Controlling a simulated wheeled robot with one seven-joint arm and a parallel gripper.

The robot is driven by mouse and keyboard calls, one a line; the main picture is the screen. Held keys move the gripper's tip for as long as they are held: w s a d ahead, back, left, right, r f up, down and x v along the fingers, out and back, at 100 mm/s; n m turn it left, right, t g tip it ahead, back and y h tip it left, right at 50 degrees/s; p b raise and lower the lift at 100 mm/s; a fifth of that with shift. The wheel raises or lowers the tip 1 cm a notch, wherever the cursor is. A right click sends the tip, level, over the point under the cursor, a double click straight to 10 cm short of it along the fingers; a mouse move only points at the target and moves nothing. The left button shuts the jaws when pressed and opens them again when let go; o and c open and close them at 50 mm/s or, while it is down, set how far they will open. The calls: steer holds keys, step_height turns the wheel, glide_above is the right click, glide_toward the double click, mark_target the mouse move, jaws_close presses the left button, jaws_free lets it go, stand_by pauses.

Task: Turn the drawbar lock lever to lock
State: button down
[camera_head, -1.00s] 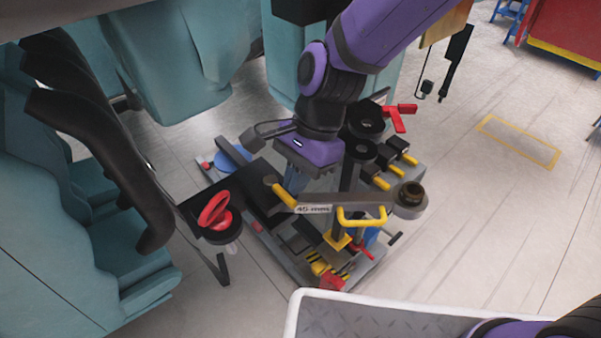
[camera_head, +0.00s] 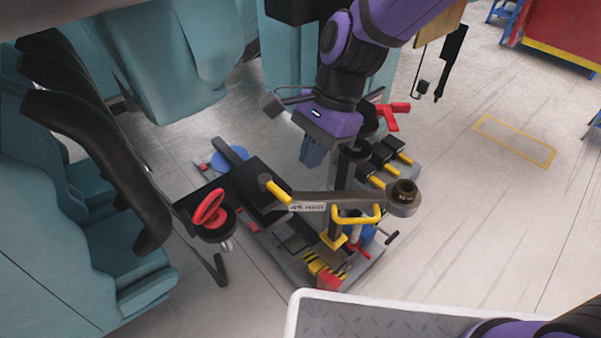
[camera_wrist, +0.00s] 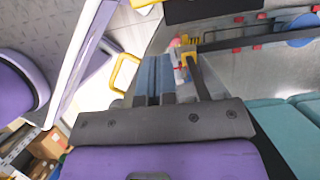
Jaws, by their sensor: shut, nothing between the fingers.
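My gripper (camera_head: 311,155) points down above the work stand, its blue fingers together and empty. In the wrist view the closed fingers (camera_wrist: 157,80) reach toward the stand, with yellow and red parts beyond their tips. Which part is the drawbar lock lever is not certain. A red lever (camera_head: 394,113) sticks out at the stand's back right, right of my gripper. A small red handle (camera_head: 357,246) sits low at the front, beside a blue part.
A red handwheel (camera_head: 209,208) stands left of the stand. Black blocks with yellow handles (camera_head: 400,157) are at its right. Teal seats (camera_head: 120,262) with black armrests crowd the left. A white-rimmed tray (camera_head: 297,308) is in front. The floor at right is clear.

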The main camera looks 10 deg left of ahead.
mark_target(284, 194)
steer(key=w+v, duration=0.1)
steer(key=v, duration=0.6)
steer(key=shift+n, duration=0.5)
steer(key=x, duration=0.3)
steer(key=s+a+x, duration=0.1)
steer(key=x, duration=0.3)
steer(key=s+r+x, duration=0.1)
steer(key=x, duration=0.3)
steer(key=shift+a, duration=0.15)
steer(key=shift+s+a, duration=0.3)
steer(key=shift+s, duration=0.1)
steer(key=shift+s+a+m, duration=0.3)
steer(key=shift+s+m, duration=0.2)
steer(key=shift+w, duration=0.1)
